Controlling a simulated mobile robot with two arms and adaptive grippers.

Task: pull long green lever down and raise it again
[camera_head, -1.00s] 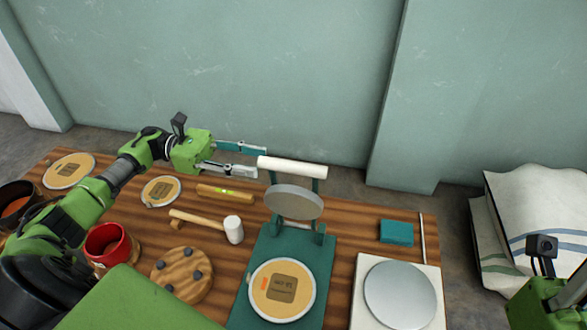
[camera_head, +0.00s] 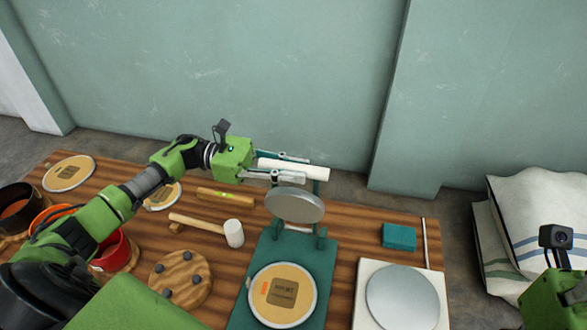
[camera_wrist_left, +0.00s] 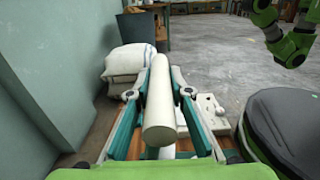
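The green lever press (camera_head: 318,232) stands on the table with its lever raised. A white cylindrical handle (camera_head: 318,171) crosses its top, and a grey round plate (camera_head: 294,205) hangs below it. My left gripper (camera_head: 295,168) is open, with one finger behind the handle and one in front. In the left wrist view the white handle (camera_wrist_left: 160,105) lies lengthwise between the two fingers, with a gap visible on each side. A round tan disc (camera_head: 282,294) lies on the press base. My right wrist shows at the lower right, but its fingers are out of view.
A mallet (camera_head: 233,233), a level (camera_head: 224,197) and a wooden disc with pegs (camera_head: 181,277) lie left of the press. A teal block (camera_head: 399,236) and a white scale (camera_head: 402,296) are to its right. The wall stands behind the table.

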